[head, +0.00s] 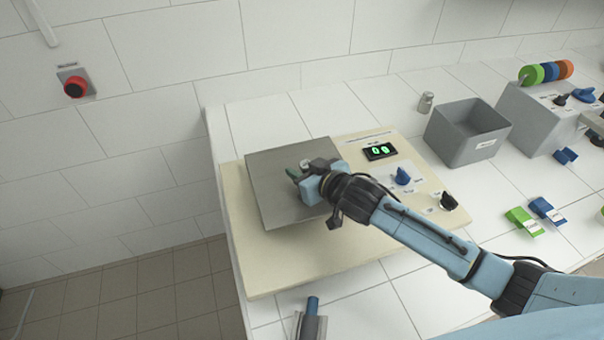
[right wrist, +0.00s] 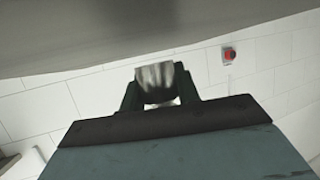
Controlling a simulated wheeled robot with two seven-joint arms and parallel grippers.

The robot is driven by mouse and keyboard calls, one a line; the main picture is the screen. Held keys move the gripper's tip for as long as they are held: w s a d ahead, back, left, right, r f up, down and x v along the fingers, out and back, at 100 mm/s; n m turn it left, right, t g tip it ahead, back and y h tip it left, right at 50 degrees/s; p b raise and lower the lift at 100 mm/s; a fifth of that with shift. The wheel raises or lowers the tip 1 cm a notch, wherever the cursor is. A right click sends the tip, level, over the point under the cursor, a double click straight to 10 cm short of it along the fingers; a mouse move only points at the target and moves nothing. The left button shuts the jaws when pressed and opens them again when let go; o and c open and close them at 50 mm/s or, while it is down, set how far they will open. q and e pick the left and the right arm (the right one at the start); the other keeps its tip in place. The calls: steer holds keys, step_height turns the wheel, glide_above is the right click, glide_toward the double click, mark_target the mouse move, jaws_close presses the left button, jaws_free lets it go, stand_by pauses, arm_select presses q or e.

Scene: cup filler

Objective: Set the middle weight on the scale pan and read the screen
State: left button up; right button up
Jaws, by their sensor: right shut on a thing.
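The scale's square grey pan (head: 270,165) lies on a cream base. My right gripper (head: 303,172) is over the pan, shut on a silvery metal weight. The weight (right wrist: 155,82) shows between the fingers (right wrist: 158,90) in the right wrist view. The gripper hides part of it in the head view, and I cannot tell whether it touches the pan. Another small metal weight (head: 426,102) stands on the counter behind the grey bin. My left gripper is not in view.
A blue knob (head: 402,176) and a black knob (head: 448,202) are on the base's right side. An open grey bin (head: 466,134), a grey box (head: 535,115) with coloured rings, and green and blue blocks (head: 524,221) are further right. A red button (head: 75,87) is on the wall.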

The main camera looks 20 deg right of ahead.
steer(key=shift+f, duration=0.65)
steer(key=shift+f, duration=0.15)
steer(key=o, duration=1.1)
steer(key=shift+s, duration=0.1)
steer(key=v, duration=1.2)
